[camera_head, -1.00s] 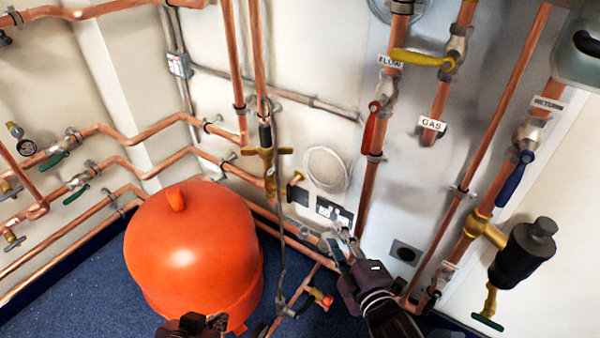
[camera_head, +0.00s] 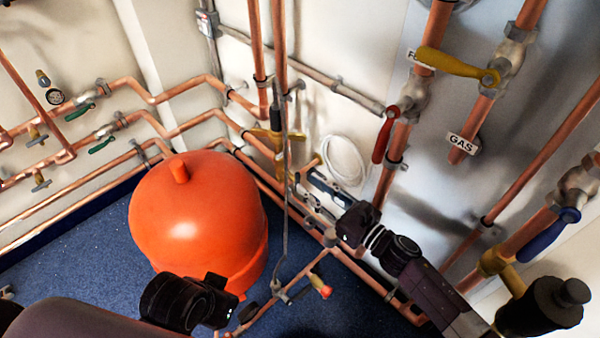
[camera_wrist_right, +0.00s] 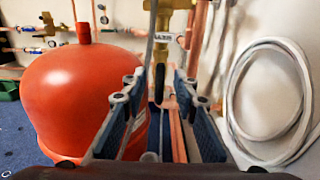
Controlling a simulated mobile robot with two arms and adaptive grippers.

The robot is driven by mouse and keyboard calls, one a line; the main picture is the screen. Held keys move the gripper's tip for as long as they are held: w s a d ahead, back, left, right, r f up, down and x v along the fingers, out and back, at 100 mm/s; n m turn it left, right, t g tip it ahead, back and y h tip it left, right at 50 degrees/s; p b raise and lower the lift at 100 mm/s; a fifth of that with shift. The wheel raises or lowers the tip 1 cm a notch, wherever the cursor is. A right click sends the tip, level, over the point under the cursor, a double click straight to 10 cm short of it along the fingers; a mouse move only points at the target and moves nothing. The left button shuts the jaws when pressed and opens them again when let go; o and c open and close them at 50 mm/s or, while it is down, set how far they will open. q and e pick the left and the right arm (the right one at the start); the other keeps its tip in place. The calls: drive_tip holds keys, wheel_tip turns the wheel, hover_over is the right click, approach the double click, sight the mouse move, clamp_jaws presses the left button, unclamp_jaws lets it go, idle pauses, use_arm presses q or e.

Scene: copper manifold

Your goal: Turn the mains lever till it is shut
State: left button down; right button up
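A brass valve (camera_head: 268,136) sits on the upright copper pipe behind the orange tank, with a dark part above it.
The orange tank (camera_head: 195,220) stands left of my right gripper. A grey cable (camera_head: 286,190) hangs before the pipes. A coiled white hose (camera_head: 345,160) is on the wall. Red (camera_head: 383,140), yellow (camera_head: 455,64) and blue (camera_head: 548,234) levers are at right.

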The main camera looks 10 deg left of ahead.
sight(300, 177)
drive_tip(key=x, duration=0.5)
drive_tip(key=shift+w+a+b, duration=0.25)
drive_tip(key=shift+b, duration=0.1)
clamp_jaws()
